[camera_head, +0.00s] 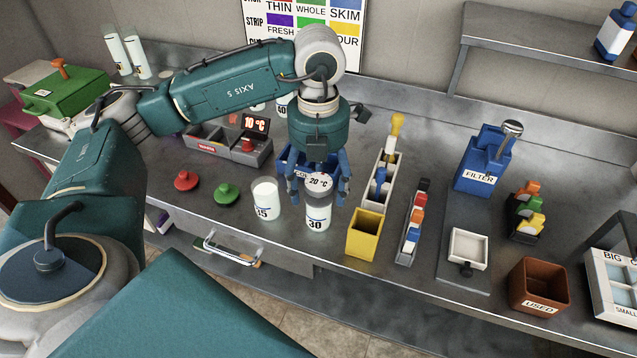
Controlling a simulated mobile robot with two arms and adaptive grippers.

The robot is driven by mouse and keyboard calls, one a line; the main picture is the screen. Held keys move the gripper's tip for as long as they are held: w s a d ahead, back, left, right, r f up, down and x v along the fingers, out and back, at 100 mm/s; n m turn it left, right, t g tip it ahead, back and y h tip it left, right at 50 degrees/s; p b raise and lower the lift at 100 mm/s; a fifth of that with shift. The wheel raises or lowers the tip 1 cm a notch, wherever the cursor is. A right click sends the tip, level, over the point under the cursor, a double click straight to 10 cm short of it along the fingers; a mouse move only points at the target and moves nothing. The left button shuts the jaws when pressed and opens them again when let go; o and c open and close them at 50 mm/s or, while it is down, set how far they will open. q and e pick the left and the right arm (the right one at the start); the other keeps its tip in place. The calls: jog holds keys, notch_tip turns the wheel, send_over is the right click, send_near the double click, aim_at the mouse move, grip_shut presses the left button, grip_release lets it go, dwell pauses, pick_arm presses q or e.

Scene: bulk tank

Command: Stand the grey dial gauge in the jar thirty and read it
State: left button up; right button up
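The jar thirty (317,216), white with a "30" label, stands upright near the counter's front edge. The dial gauge (319,181), with a pale round face reading "20 °C", sits at the jar's mouth; its stem is hidden. My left gripper (319,196) points down over the jar. Its blue fingers are spread on either side of the dial, with a gap showing on each side, so it looks open. The jar marked "35" (266,199) stands just to the left. My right gripper is not in view.
A yellow open box (365,236) stands close to the right of the jar. Red (186,180) and green (227,193) knobbed lids lie to the left. A brown "USED" bin (540,287) is right.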

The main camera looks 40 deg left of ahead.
pick_arm(q)
jog(key=shift+r, duration=0.25)
notch_tip(320, 180, up, 12)
jog(key=shift+f, duration=0.25)
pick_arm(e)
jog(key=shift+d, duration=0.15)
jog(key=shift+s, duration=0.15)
